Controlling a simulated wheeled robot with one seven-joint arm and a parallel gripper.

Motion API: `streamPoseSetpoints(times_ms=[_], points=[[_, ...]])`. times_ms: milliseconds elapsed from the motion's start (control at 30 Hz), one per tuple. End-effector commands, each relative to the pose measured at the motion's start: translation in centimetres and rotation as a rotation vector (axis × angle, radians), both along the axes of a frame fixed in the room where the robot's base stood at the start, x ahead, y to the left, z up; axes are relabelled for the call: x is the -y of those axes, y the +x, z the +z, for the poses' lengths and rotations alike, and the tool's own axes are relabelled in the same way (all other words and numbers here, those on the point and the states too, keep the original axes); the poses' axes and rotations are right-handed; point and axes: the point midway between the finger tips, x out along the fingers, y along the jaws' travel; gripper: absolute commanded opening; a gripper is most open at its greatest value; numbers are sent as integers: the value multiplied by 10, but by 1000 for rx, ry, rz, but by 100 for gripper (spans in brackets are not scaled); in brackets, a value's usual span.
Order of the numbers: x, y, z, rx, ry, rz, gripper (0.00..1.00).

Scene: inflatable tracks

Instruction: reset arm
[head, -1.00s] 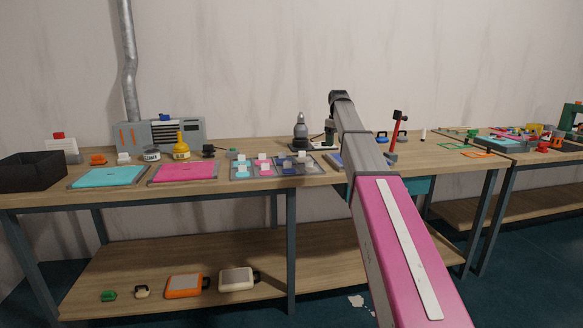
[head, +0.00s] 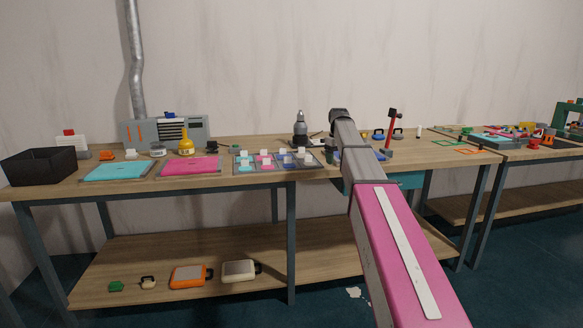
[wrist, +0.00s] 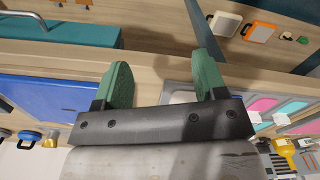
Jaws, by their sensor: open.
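My arm stretches forward over the workbench (head: 225,178) in the head view, with its pink link toward me. My gripper (wrist: 163,78) shows in the wrist view with its two green fingers apart and nothing between them. It points at the bench's front edge from above. A blue panel (wrist: 48,102) lies left of the fingers and a teal drawer (wrist: 60,40) with a metal handle is at the top left. In the head view my arm hides most of the gripper.
On the bench stand a black bin (head: 40,166), a cyan mat (head: 118,171), a pink mat (head: 190,167), a yellow bottle (head: 186,146), a tray of coloured pieces (head: 240,168) and a red-handled tool (head: 391,122). Cases (head: 188,276) lie on the lower shelf. A second bench (head: 545,152) stands right.

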Motion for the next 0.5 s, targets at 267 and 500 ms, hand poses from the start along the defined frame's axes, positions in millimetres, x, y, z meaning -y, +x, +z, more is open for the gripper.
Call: streamPoseSetpoints(times_ms=[267,500], points=[[0,-48,-80,-4,0,-80,65],[0,-123,-180,-3,0,-200,65]])
